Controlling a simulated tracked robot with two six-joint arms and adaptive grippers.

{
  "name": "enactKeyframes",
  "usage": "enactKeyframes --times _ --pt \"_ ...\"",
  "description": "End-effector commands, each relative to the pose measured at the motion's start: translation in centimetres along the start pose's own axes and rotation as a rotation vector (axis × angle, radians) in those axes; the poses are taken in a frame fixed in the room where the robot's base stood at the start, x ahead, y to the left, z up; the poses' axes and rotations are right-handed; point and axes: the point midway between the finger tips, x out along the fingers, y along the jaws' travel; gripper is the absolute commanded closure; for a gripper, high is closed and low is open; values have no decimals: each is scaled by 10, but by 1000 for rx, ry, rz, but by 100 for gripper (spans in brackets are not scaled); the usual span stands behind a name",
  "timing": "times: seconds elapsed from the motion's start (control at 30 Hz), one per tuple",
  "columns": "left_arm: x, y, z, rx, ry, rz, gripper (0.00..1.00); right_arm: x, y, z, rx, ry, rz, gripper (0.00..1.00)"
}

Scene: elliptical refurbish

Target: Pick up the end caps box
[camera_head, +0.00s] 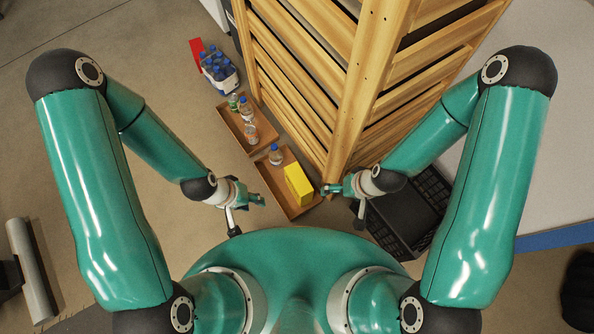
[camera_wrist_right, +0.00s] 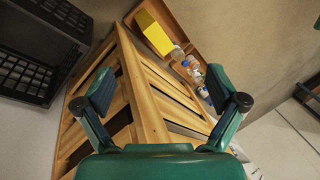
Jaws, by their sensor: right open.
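A plain yellow box (camera_head: 298,184), the only thing here that looks like the end caps box, stands in the nearer brown tray (camera_head: 270,182) on the floor. It also shows in the right wrist view (camera_wrist_right: 153,32), beyond the fingers. My left gripper (camera_head: 248,214) is left of the box, with its fingers apart and nothing between them. My right gripper (camera_head: 344,206) is right of the box, beside the wooden frame's corner; it also shows in the right wrist view (camera_wrist_right: 161,88), open and empty. Neither gripper visibly touches the box.
A slatted wooden frame (camera_head: 349,88) rises just behind and right of the box. A blue-capped bottle (camera_head: 276,154) shares its tray. A second tray (camera_head: 231,123) holds several bottles, with a bottle pack (camera_head: 219,72) beyond. A black crate (camera_head: 405,216) stands at the right.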

Motion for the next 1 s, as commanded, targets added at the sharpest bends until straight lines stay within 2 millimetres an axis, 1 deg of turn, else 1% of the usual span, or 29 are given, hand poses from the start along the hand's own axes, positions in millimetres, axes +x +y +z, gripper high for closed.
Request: enactKeyframes --times 0.03,0.17,0.2,0.27,0.3,0.4,0.5,0.6,0.7,0.87,0.97,1.0 --pt "35 -13 0 0 -1 0 60 40 7 -6 -44 15 9 3" --pt "86 -31 0 0 -1 0 60 104 12 -29 -173 65 41 3" --pt "102 -37 0 0 -1 0 60 124 12 -37 -216 81 52 3" --pt "125 -45 0 0 -1 0 60 152 12 -47 -279 103 68 3" --pt "140 -51 0 0 -1 0 60 170 12 -54 -319 117 79 3" --pt "173 -63 -1 0 -1 0 60 211 9 -70 -415 150 106 3" --pt "200 -72 -1 0 -1 0 60 243 5 -82 -494 176 130 3" --pt "217 -78 -1 0 -1 0 60 264 1 -91 -554 195 148 3" --pt "227 -82 -1 0 0 0 60 276 -2 -96 -591 205 160 3" --pt "233 -84 -1 0 0 0 60 289 -4 -101 -615 212 168 3" --pt "238 -86 -1 0 0 0 60 303 -2 -104 -615 211 168 3" --pt "240 -87 -1 0 0 0 60 311 -1 -106 -614 212 168 3"
